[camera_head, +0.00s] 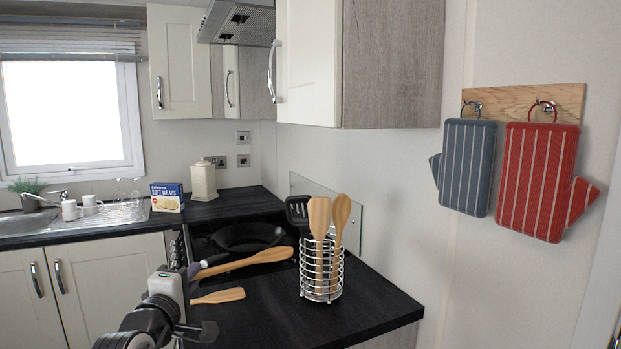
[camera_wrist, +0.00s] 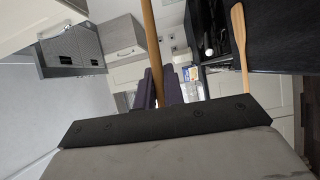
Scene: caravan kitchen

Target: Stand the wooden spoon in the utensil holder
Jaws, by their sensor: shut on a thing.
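My gripper (camera_head: 204,267) is shut on the wooden spoon (camera_head: 258,257), low over the counter. The spoon lies nearly level, its broad end pointing right toward the utensil holder. The utensil holder (camera_head: 305,273) is a round silver wire basket standing upright to the right of my gripper. It holds a black slotted turner (camera_head: 297,208) and two wooden utensils (camera_head: 319,216). The held spoon's broad end is outside the holder; I cannot tell the gap.
A wooden spatula (camera_head: 218,296) lies on the dark counter (camera_head: 270,325) below my gripper and shows in the wrist view (camera_wrist: 240,45). A black pan (camera_head: 247,236) sits on the hob behind. A glass panel (camera_head: 345,215) stands behind the holder.

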